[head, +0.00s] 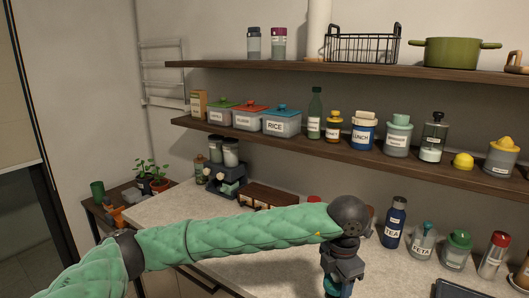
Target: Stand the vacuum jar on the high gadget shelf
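I cannot tell for sure which container is the vacuum jar. A clear jar labelled FETA (421,246), with a teal knob-like top, stands upright on the counter at the right. A green-lidded jar (456,246) stands beside it. The high shelf (310,70) runs along the wall at the top. My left arm, in a green quilted sleeve, crosses the counter from the left. My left gripper (340,285) points down over the counter, left of the FETA jar and apart from it. Its fingertips are cut off by the bottom edge. My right gripper is not in view.
The high shelf holds two shakers (266,43), a wire basket (362,47) and a green pot (452,51), with a gap between basket and pot. The lower shelf (240,136) is crowded with containers. A TEA bottle (394,224) stands near my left gripper.

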